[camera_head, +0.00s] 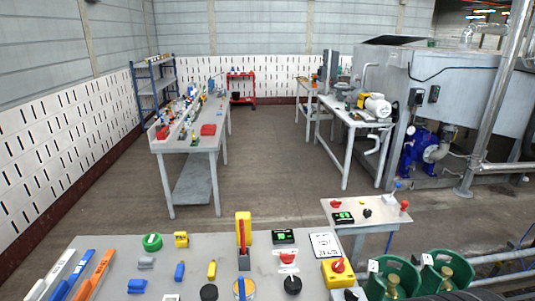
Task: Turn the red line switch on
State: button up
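Several red controls show, and I cannot tell which one is the line switch. On the near grey table (205,250), a red rotary knob (338,266) sits on a yellow box (333,278) at the right. A red knob on a white base (288,258) is left of it. On the small table behind (340,221), a red knob (336,204) is at the left and a red-topped lever (404,206) at the right. Whether any is on or off is too small to tell. My gripper is not in view.
A yellow upright part (243,230) stands mid-table, with small blue, yellow and green parts to its left. Green cylinders (395,275) stand at the near right. A workbench (192,147) and another table (352,122) stand further back, with open floor between them.

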aim_at(339, 266)
jog(key=i+l, duration=0.1)
jog(key=l, duration=0.25)
jog(key=i+l, duration=0.1)
jog(key=l, duration=0.25)
jog(key=i+l, duration=0.1)
jog(key=l, duration=0.25)
jog(key=i+l, duration=0.1)
jog(key=l, duration=0.2)
